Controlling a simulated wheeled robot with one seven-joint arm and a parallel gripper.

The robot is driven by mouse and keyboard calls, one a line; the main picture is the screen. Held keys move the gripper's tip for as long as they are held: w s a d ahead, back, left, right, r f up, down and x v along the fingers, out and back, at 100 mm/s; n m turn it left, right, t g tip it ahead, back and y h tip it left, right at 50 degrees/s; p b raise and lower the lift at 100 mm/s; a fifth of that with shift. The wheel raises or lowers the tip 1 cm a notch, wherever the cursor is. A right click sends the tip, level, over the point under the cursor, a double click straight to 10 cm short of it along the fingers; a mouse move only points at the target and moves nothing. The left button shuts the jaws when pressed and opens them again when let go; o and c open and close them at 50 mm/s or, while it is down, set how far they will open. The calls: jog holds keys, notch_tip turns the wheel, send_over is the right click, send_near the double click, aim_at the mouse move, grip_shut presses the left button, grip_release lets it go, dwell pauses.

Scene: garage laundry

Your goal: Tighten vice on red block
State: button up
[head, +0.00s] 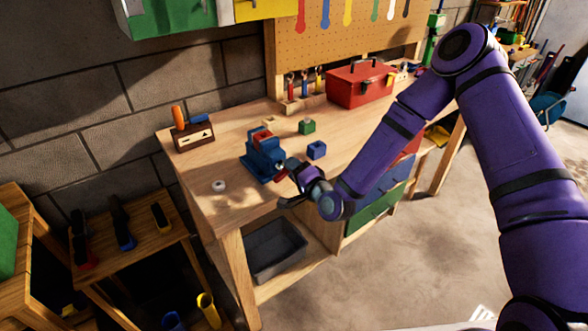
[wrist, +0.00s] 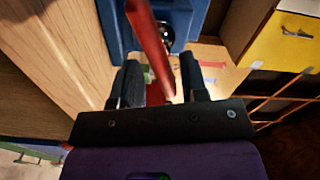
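The blue vice (head: 262,163) stands near the workbench's front edge in the head view, and part of its blue body (wrist: 190,18) shows at the top of the wrist view. A red block (head: 262,138) appears to sit in its jaws, partly hidden. The vice's red handle (wrist: 147,35) runs down between my fingers in the wrist view; it is small in the head view (head: 281,174). My gripper (wrist: 160,75) is open, with one finger on each side of the handle and visible gaps. In the head view my gripper (head: 287,185) is at the vice's front.
The wooden workbench (head: 225,210) also holds a blue cube (head: 316,150), a green block (head: 307,126), a white ring (head: 218,186), a tool holder (head: 193,137) and a red toolbox (head: 360,84). A grey bin (head: 275,248) stands on the shelf below.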

aim_at(289, 173)
jog(key=shift+d, duration=0.1)
jog(key=v, duration=1)
jog(key=shift+s+d, duration=0.2)
jog(key=shift+s, duration=0.1)
jog(key=shift+n, duration=0.6)
jog(key=x, duration=0.4)
jog(key=a+x, duration=0.1)
jog(key=x, duration=0.3)
jog(key=s+x, duration=0.1)
jog(key=x, duration=0.4)
jog(key=shift+a+f, duration=0.2)
jog(key=shift+a, duration=0.2)
